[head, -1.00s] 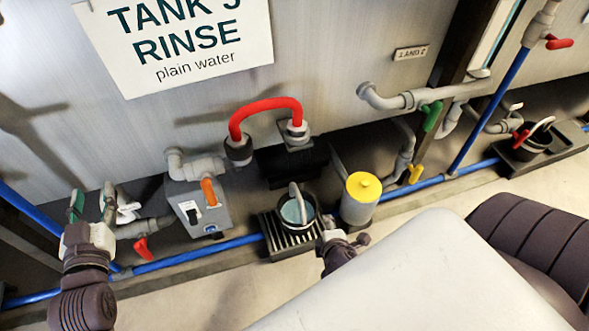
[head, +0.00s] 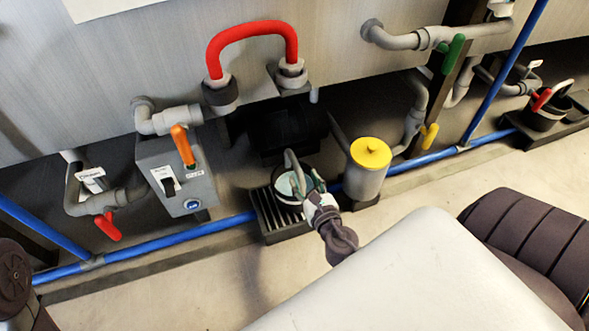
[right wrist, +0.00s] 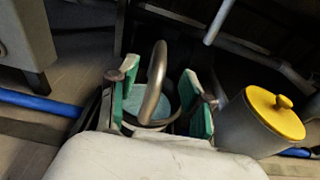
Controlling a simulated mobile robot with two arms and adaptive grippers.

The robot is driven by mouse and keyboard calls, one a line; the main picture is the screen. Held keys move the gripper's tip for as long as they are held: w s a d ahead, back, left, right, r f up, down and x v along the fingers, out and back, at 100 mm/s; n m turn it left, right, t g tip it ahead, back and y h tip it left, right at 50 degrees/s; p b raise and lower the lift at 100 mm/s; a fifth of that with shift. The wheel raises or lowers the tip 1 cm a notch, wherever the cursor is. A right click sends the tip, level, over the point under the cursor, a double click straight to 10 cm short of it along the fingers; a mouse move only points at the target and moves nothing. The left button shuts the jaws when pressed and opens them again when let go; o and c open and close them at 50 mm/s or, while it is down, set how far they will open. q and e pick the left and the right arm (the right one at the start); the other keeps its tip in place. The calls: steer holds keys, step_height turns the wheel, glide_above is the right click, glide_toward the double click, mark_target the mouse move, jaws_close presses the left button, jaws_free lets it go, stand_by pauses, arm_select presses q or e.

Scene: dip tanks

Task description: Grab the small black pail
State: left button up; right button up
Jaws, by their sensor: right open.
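A small black pail (head: 291,198) with pale teal liquid and an upright grey bail handle stands on a slatted black stand. The right wrist view shows its handle (right wrist: 155,85) as a grey arch. My right gripper (head: 304,182) is open at the pail. In the right wrist view its green-padded fingers (right wrist: 163,100) stand on either side of the handle, apparently not closed on it. Another black pail (head: 543,120) with a raised handle and a red lever by it sits at the far right. My left gripper is out of view; only part of my left arm shows.
A grey canister with a yellow lid (head: 368,165) stands close to the right of the pail. A grey switch box (head: 180,180) is to the left, a black pump (head: 285,132) behind. A blue pipe (head: 190,232) runs along the floor edge. Open floor lies in front.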

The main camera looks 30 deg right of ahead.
mark_target(294, 160)
steer(key=x, duration=0.8)
steer(key=shift+w+d+b, duration=0.1)
steer(key=shift+w+b, duration=0.05)
steer(key=shift+b, duration=0.25)
jaws_close()
steer(key=shift+r, duration=0.15)
